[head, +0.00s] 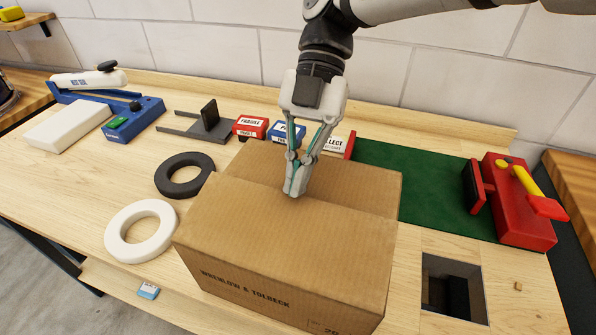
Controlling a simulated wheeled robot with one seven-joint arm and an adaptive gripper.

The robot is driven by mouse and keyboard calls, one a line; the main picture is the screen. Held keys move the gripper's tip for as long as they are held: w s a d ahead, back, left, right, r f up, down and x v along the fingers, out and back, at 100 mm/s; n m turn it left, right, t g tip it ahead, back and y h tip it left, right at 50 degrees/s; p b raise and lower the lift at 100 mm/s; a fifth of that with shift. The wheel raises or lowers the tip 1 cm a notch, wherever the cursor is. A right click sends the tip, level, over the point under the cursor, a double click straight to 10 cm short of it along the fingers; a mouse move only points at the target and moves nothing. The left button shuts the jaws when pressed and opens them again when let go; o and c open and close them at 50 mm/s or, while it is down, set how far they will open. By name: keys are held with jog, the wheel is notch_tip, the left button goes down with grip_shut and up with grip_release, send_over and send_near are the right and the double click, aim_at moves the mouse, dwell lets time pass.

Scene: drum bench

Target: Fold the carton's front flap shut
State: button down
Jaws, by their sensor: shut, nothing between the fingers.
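The brown cardboard carton (250,284) stands on the bench in the middle of the head view, with printed lettering low on its near side. Its front flap (265,225) lies folded over the near part of the top. I cannot tell whether it is fully flush. The far part of the top (355,187) shows as a separate brown panel behind the flap's free edge. My gripper (294,188) is shut and empty, pointing down at the middle of the carton's top, by that edge. Whether the fingertips touch the cardboard is unclear.
A dark ring (171,182) and a white ring (122,240) lie left of the carton. Small red (250,127) and blue (279,135) labelled blocks stand close behind it. A green mat (425,190), a red tool (515,215) and a square opening (453,288) lie right.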

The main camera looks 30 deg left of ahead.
jog(key=shift+s+f, duration=0.1)
dwell(0.6)
jog(key=shift+s+d+f, duration=0.15)
jog(key=shift+s+f, duration=0.1)
jog(key=shift+s, duration=0.35)
jog(key=v, duration=1.2)
jog(key=s+d+r+t+y+p, duration=0.2)
jog(key=s+d+r+t+p, duration=0.15)
jog(key=s+t+p, duration=0.45)
jog(key=f, duration=1.3)
jog(key=shift+w+a+f, duration=0.1)
jog(key=shift+w+a, duration=0.2)
jog(key=shift+a, duration=0.05)
